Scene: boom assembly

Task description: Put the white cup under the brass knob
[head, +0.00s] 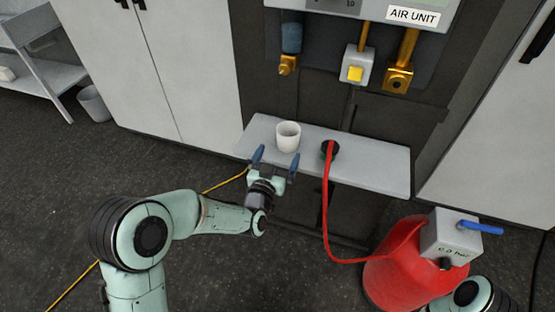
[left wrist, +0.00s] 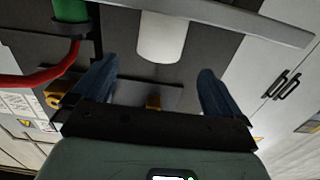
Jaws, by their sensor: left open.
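The white cup (head: 288,137) stands upright on a grey shelf (head: 370,165), near its left end. A brass knob (head: 288,65) sits at the lower end of a blue cylinder on the wall unit, above and behind the cup. Another brass fitting (head: 398,80) hangs further right. My left gripper (head: 276,162) is open and empty at the shelf's front edge, its fingers pointing toward the cup. In the left wrist view the cup (left wrist: 162,38) appears upside down, just beyond the open fingers and roughly between them. My right gripper is not in view.
A red hose (head: 326,205) runs from a black socket (head: 330,150) on the shelf, right of the cup, to a red tank (head: 400,270). A yellow button (head: 355,73) is on the wall unit. White cabinets stand on both sides. The shelf's right part is clear.

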